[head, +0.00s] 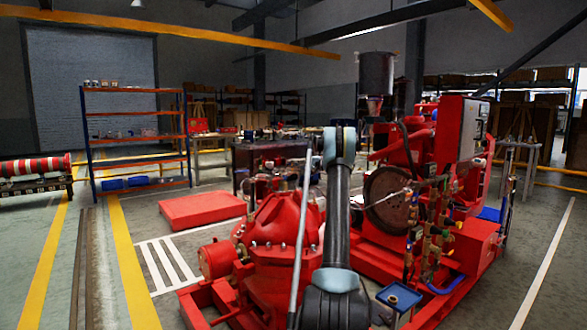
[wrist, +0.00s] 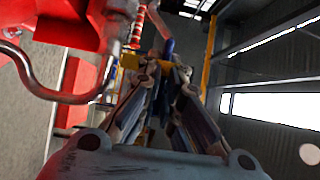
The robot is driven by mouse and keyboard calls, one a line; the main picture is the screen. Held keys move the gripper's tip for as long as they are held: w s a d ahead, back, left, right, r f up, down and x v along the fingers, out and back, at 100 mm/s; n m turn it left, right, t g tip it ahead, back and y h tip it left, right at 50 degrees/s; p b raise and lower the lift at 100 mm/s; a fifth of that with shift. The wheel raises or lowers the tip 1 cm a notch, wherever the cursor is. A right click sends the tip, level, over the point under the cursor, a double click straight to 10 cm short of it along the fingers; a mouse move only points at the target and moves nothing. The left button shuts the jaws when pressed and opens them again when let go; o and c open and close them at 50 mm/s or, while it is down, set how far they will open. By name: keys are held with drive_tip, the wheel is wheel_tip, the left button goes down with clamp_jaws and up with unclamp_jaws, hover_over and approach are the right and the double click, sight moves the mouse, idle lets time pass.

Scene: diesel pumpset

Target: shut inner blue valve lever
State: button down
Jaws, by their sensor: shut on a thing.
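In the wrist view, my gripper (wrist: 163,72) reaches away from the camera, its two fingers close together at the tips. A small blue piece, which looks like the blue valve lever (wrist: 168,46), shows at the fingertips, and the fingers are shut on it. Most of the lever is hidden by the fingers, so its angle to the pipe cannot be told. In the head view, my arm stands in front of the red pumpset (head: 285,235), and I cannot make out the gripper or the lever there.
A curved metal pipe (wrist: 75,97) and a red machine body (wrist: 70,22) lie close to the left of the fingers in the wrist view. In the head view, a shelf rack (head: 135,137) stands at the left, and open floor lies at the left front.

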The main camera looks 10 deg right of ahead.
drive_tip(key=shift+w+a+f+n+g+y, duration=0.1)
drive_tip(key=shift+w+a+n+g+y, duration=0.25)
drive_tip(key=shift+n+g, duration=0.6)
drive_tip(key=shift+w+a+f+n+g+y, duration=0.15)
drive_tip(key=shift+a+n+g+y, duration=0.35)
drive_tip(key=shift+g, duration=0.9)
drive_tip(key=shift+w+a+n+g+y, duration=0.15)
drive_tip(key=shift+w+a+n+g, duration=0.2)
drive_tip(key=shift+n+g, duration=0.65)
drive_tip(key=shift+a+n+g, duration=0.2)
drive_tip(key=shift+n+g, duration=0.05)
drive_tip(key=shift+g, duration=0.5)
drive_tip(key=c, duration=1.8)
unclamp_jaws()
drive_tip(key=shift+w, duration=0.1)
drive_tip(key=shift+o, duration=0.2)
drive_tip(key=shift+d+r+t, duration=0.1)
drive_tip(key=shift+r+t, duration=0.05)
drive_tip(key=shift+t, duration=0.15)
drive_tip(key=shift+d, duration=0.1)
